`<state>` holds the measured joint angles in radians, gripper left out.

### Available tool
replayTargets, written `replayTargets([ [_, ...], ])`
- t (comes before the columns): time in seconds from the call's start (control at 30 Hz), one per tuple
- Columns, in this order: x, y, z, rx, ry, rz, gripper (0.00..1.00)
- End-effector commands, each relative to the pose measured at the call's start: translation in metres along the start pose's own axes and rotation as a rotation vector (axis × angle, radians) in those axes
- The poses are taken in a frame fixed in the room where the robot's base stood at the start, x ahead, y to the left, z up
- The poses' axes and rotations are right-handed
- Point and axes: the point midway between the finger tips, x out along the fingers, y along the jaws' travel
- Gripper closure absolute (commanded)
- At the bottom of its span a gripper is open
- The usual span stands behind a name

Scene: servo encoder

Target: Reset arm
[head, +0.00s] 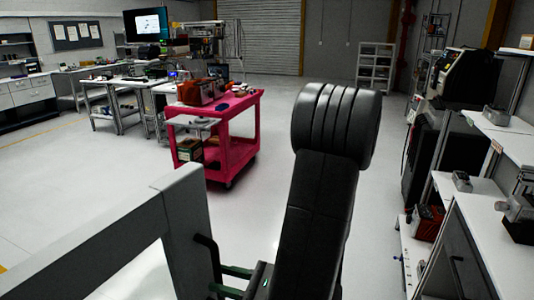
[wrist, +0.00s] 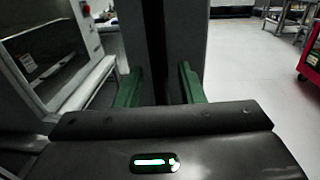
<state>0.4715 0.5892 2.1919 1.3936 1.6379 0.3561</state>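My gripper (head: 232,281) shows at the bottom middle of the head view, its green fingers pointing left towards a grey frame (head: 185,215). A thin black handle-like bar (head: 206,246) on that frame is close to the fingertips. In the wrist view my gripper (wrist: 160,88) has its two green fingers well apart. A dark upright piece (wrist: 155,50) stands in line with the gap between them. I cannot tell whether the fingers touch it. My dark arm link rises through the middle of the head view and hides part of the floor.
A red cart (head: 215,135) carrying boxes stands beyond the frame. White shelves (head: 500,135) with machines and parts line the right side, close to my arm. Workbenches (head: 115,88) stand at the back left. The floor between cart and shelves is open.

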Motion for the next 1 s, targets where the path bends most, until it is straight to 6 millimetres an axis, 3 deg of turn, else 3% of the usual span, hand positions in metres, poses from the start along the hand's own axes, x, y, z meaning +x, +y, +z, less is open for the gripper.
replayTargets([
  [0.27,0.017,0.0,0.0,0.0,0.0,0.001,0.65],
  [0.7,0.019,0.0,0.001,-0.001,0.001,0.0,0.65],
  [1.0,0.018,0.008,0.022,-0.02,0.024,0.015,0.65],
])
